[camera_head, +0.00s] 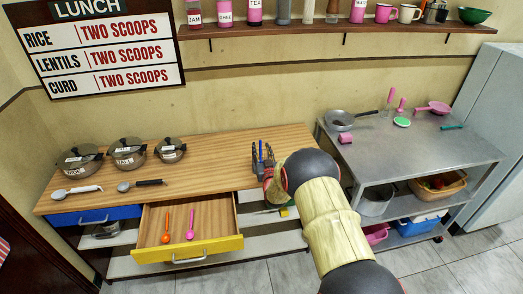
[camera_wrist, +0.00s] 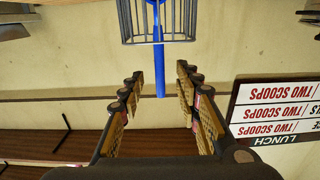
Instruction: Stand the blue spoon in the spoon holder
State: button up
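The blue spoon (camera_wrist: 158,62) stands in the grey wire spoon holder (camera_wrist: 128,24), with its blue handle sticking out past the rim. The wrist picture is upside down. My gripper (camera_wrist: 160,72) is open, its fingers apart on either side of the handle with gaps on both sides. In the head view the spoon holder (camera_head: 257,163) stands on the wooden counter near its right end, with the blue handle (camera_head: 261,150) upright in it. My arm hides most of my gripper there.
An open yellow drawer (camera_head: 208,247) holds an orange spoon (camera_head: 166,227) and a pink spoon (camera_head: 190,224). A metal table (camera_head: 420,150) with a pan is at right.

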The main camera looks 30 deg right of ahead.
jog(key=shift+s, duration=0.1)
jog(key=v, duration=1.1)
jog(key=shift+s, duration=0.35)
jog(key=shift+a, duration=0.15)
